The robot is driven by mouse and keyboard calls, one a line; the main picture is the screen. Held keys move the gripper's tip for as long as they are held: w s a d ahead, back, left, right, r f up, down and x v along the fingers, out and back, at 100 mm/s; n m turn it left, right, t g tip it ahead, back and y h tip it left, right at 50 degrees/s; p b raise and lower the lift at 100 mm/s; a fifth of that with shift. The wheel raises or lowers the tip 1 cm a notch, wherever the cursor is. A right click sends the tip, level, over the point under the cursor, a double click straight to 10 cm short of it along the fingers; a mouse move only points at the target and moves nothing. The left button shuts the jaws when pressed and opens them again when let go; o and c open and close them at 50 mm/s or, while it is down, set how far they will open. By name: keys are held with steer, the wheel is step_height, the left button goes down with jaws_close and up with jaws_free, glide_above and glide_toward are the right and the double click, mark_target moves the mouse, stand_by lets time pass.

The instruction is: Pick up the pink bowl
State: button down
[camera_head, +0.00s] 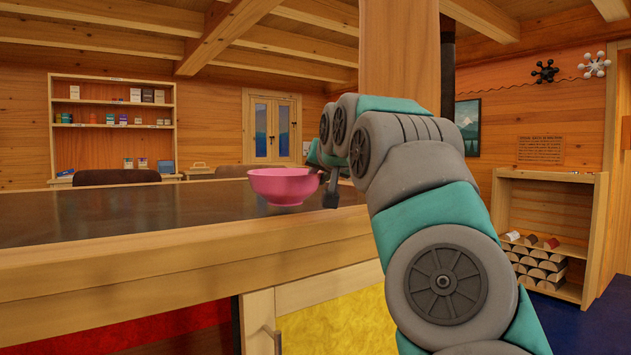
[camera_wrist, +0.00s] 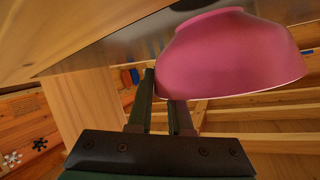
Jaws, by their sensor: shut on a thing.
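The pink bowl (camera_head: 283,186) is upright over the dark counter top (camera_head: 130,213), near the wooden post. I cannot tell whether its base touches the counter. My gripper (camera_head: 326,182) is at the bowl's right side, shut on its rim. In the wrist view the pink bowl (camera_wrist: 225,55) fills the upper right, with its rim toward the fingers of my gripper (camera_wrist: 164,88). The bowl hides part of one finger, and the inside of the bowl is hidden.
A wooden post (camera_head: 399,50) rises close behind my arm. The counter's wooden front edge (camera_head: 170,262) runs below the bowl. Chair backs (camera_head: 117,176) stand beyond the counter. The counter left of the bowl is clear. A firewood shelf (camera_head: 545,230) stands at the right.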

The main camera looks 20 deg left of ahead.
steer(key=shift+w+d+r, duration=0.1)
steer(key=shift+d+r, duration=0.1)
steer(key=shift+r, duration=0.5)
steer(key=shift+a+r, duration=0.1)
steer(key=shift+r, duration=0.2)
steer(key=shift+a, duration=0.1)
